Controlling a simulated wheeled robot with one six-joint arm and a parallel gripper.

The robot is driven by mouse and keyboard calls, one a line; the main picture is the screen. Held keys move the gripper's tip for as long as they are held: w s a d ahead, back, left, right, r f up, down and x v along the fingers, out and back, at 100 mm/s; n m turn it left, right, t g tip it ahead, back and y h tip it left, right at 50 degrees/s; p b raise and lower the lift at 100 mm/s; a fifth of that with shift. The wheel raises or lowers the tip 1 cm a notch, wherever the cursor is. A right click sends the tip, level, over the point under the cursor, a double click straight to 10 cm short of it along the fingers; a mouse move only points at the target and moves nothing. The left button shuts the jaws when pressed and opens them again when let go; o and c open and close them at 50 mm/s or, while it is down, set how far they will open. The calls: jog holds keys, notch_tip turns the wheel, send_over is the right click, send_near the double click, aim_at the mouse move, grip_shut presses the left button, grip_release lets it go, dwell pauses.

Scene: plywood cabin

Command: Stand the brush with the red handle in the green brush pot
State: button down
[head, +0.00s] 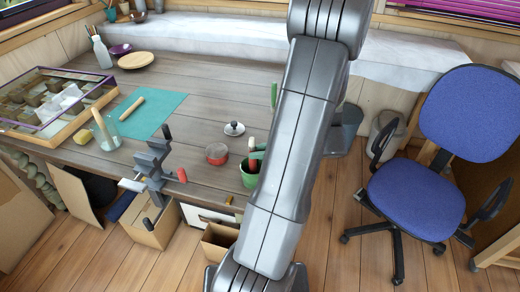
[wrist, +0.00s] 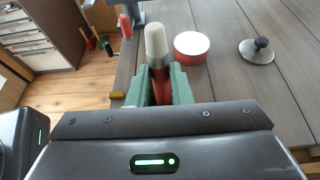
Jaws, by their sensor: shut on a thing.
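My gripper (wrist: 160,80) has green fingers shut on the brush with the red handle (wrist: 160,90). The brush's pale bristle end (wrist: 156,42) points up and away from the palm in the wrist view. In the head view my arm hides most of the gripper; the pale tip (head: 251,143) and a bit of red handle (head: 254,165) show at the arm's left edge.
A red tin (head: 217,154) and a knobbed lid (head: 234,128) lie left of the pot. A grey vise (head: 153,165) is clamped at the front edge. A glass jar (head: 106,135) and teal mat (head: 146,112) are farther left. A blue chair (head: 417,208) stands right.

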jog(key=shift+f, duration=0.3)
jog(key=c, duration=1.2)
grip_release()
jog(key=shift+c, duration=0.2)
jog(key=v, duration=1.3)
jog(key=shift+d+r+b, duration=0.2)
jog(key=shift+d+b, duration=0.15)
jog(key=shift+b, duration=0.1)
jog(key=shift+s, duration=0.15)
